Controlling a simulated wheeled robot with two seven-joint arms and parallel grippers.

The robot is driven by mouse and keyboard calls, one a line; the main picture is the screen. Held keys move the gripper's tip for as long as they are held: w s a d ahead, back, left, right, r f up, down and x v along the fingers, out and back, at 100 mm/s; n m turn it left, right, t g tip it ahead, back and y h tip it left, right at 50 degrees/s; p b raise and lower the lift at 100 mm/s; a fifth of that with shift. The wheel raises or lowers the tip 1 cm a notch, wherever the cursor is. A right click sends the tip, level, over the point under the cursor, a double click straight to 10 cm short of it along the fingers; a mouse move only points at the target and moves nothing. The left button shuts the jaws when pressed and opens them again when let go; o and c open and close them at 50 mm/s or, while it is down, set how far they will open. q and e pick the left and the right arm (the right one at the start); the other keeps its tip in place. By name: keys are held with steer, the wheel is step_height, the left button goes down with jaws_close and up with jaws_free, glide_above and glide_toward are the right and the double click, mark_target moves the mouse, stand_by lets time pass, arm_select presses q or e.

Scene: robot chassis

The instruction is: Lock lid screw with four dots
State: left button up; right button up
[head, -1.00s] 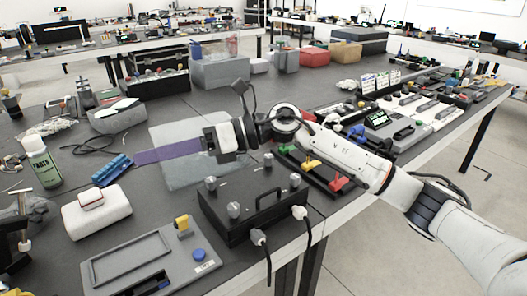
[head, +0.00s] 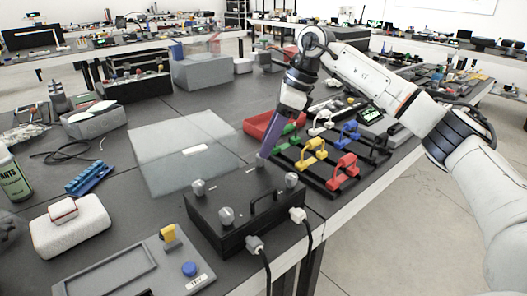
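A black box (head: 222,238) with a handle (head: 266,197) on its lid stands near the table's front edge. Grey lid screws stand at its corners: left (head: 198,187), front (head: 226,215) and right (head: 291,180). A fourth grey screw (head: 261,160) at the far corner is partly hidden by my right gripper. The dots on the screws are too small to make out. My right gripper (head: 267,154) points down, its purple fingers just above or at that far screw; contact is unclear. The fingers overlap, so their opening does not show. My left gripper is out of view.
Two cables with grey plugs (head: 297,215) come off the box's front right.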

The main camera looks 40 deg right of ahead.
steer(key=shift+x, duration=1.55)
steer(key=shift+c, duration=0.4)
jaws_close()
